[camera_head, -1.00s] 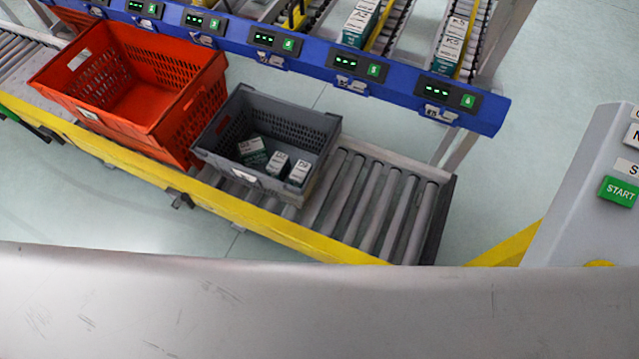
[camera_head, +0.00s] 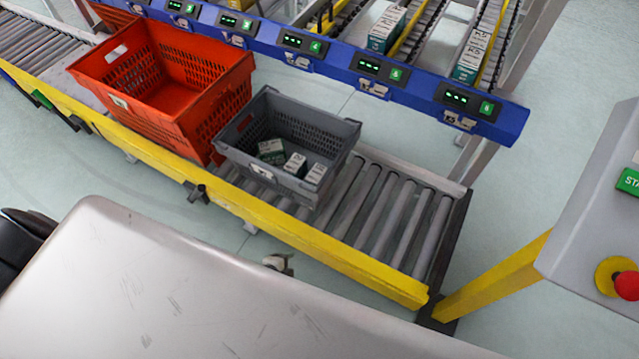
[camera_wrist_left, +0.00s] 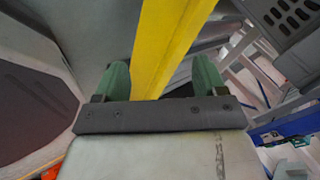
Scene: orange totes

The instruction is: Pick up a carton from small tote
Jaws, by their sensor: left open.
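The small grey tote (camera_head: 340,140) stands on the roller conveyor, right of the large orange tote. Three small white-and-green cartons lie along its near side: a left one (camera_head: 271,151), a middle one (camera_head: 295,164) and a right one (camera_head: 316,174). My left gripper (camera_wrist_left: 158,78) shows in the left wrist view with two green fingers apart and no carton between them. A yellow beam (camera_wrist_left: 165,40) runs behind the gap. In the head view, a small pale part below the conveyor may be this gripper, outside the tote. My right gripper is not in view.
The orange tote (camera_head: 90,72) sits close against the grey tote's left side. Bare rollers (camera_head: 400,215) lie to the right. A yellow rail (camera_head: 330,257) edges the conveyor's near side. A blue shelf rail (camera_head: 420,88) runs behind. A control post with a red button (camera_head: 628,286) stands right.

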